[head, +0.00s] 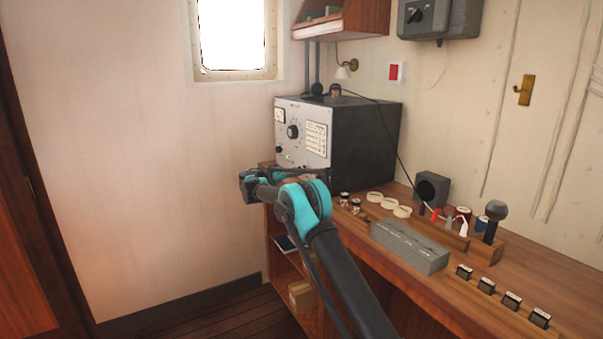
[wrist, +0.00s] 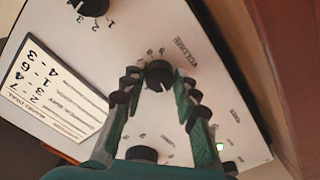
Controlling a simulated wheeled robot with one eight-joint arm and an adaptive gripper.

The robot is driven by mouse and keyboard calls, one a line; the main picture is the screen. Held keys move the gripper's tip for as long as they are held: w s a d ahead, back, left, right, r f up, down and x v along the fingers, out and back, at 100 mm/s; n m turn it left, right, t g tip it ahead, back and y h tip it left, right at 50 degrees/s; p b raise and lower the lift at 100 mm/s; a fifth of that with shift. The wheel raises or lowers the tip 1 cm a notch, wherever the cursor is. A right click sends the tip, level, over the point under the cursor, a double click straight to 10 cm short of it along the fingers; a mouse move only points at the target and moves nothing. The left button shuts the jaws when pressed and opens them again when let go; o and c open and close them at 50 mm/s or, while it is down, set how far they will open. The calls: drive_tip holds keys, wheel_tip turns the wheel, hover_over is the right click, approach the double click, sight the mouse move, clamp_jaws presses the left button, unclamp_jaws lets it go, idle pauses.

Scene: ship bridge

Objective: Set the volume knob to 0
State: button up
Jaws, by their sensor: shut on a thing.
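The volume knob (wrist: 158,74) is a small black round knob on the pale front panel, beside the printed word VOLUME in the wrist view. The fingertips of my gripper (wrist: 160,80) sit on both sides of it and are shut on it. A light mark shows on the knob's near side, but I cannot tell its setting; the small digits around it are partly covered or too small to read. In the head view the radio set (head: 365,140) stands on the counter.
A larger numbered dial (wrist: 92,7) and a white number card (wrist: 55,92) are on the panel. Another black knob (wrist: 142,153) lies near my gripper's base. A green light (wrist: 220,147) glows. Jars (head: 345,198) and a grey box (head: 410,245) stand on the counter (head: 540,290).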

drive_tip(key=n, duration=0.5)
drive_tip(key=shift+n, duration=0.3)
drive_tip(key=n, duration=0.5)
drive_tip(key=shift+r+n, duration=0.1)
drive_tip(key=shift+n, duration=0.2)
drive_tip(key=o, duration=1.1)
drive_tip(key=shift+o, duration=0.2)
drive_tip(key=v, duration=1.2)
